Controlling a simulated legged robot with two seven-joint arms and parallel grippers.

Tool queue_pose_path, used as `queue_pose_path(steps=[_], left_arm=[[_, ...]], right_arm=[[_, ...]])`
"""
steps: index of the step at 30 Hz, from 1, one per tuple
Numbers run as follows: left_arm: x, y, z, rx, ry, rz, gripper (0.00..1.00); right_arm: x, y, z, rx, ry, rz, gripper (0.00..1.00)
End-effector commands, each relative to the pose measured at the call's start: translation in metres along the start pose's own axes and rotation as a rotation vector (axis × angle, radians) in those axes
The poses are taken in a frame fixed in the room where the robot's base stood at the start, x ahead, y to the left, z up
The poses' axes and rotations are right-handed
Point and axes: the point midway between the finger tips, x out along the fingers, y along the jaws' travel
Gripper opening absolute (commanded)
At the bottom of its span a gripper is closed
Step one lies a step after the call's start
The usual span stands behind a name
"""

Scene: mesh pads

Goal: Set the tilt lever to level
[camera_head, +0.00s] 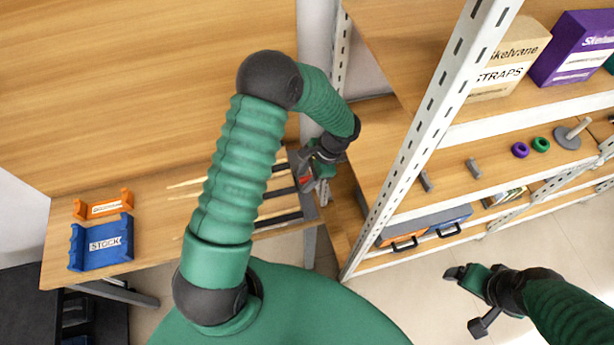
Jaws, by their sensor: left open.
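No tilt lever can be made out for certain. My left gripper (312,174) is open, beside the right end of the wooden table (150,190) and close to the shelf's upright. A small dark piece with a red patch (305,181) shows right at its fingers. I cannot tell whether this is part of the gripper or of a lever, or whether they touch. My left arm hides part of the table. My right gripper (468,298) hangs over the floor at lower right, away from the shelf. Its jaw state is unclear.
A blue STOCK bin (103,245) and an orange bin (104,207) sit at the table's left. The metal shelf upright (430,135) stands at right.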

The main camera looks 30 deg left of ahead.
Motion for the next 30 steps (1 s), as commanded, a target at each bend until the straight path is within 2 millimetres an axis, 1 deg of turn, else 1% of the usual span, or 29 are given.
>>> queue_pose_path(steps=[3,10,11,20,21,30], left_arm=[[0.0097,0.0004,0.0003,0.000,0.000,0.001,0.43],[0.0112,0.0005,0.0003,-0.001,0.002,-0.001,0.43],[0.0112,0.0005,0.0003,-0.001,0.002,-0.001,0.41],[0.0111,0.0006,-0.0002,-0.001,0.002,0.001,0.01],[0.0112,0.0006,-0.0002,-0.001,0.002,0.001,0.00],[0.0117,0.0006,-0.0005,0.001,0.002,0.001,0.00]], right_arm=[[-0.0023,0.0001,-0.0006,0.000,0.000,0.000,0.82],[-0.0019,0.0002,-0.0006,0.000,0.000,0.000,0.82],[-0.0018,0.0002,-0.0005,0.000,0.000,0.000,0.82],[-0.0019,0.0002,-0.0005,0.001,0.000,0.000,0.82],[-0.0018,0.0001,-0.0005,0.000,0.000,0.000,0.82],[-0.0017,0.0001,-0.0005,0.000,0.000,0.000,0.82]])
